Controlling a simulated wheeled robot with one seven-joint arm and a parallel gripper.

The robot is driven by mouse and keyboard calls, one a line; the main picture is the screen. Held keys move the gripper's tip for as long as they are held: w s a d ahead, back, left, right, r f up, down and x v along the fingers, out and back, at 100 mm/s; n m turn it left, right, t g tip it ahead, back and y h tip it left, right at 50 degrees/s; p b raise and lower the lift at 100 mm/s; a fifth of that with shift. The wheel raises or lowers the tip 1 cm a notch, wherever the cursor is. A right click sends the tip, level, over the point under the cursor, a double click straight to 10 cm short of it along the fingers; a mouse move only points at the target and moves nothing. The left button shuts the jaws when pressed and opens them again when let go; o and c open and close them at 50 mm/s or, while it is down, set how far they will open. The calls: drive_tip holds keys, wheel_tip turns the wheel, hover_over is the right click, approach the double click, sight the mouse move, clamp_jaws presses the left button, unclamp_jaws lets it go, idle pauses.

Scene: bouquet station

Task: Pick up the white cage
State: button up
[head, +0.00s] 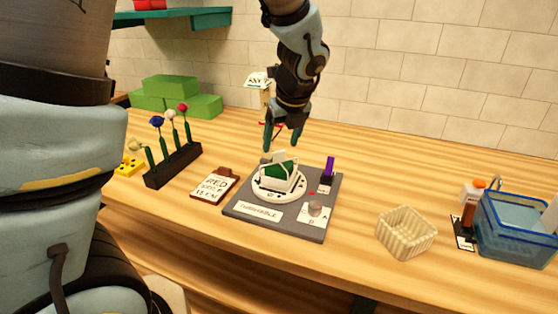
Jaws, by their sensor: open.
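A white cage (265,183) of thin bars stands around a green block (280,171) on a round white turntable (262,194). The turntable sits on a dark grey board (240,209) in the middle of the table. My gripper (282,142) is open, with its fingers pointing down. It appears just above and behind the cage in the head view, with no visible contact. The exact gap between fingers and cage cannot be told.
A cream ribbed basket (407,233) and a blue clear bin (515,240) stand to the right. A dark flower rack (174,166) and a clipboard (214,185) are to the left. A purple item (329,167) stands upright on the board. Wood is bare between board and basket.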

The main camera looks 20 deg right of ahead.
sight(279, 162)
drive_tip(key=shift+p+x, duration=0.35)
drive_tip(key=shift+x, duration=1.55)
drive_tip(key=shift+s+a, duration=0.1)
drive_tip(key=shift+c, duration=0.2)
clamp_jaws()
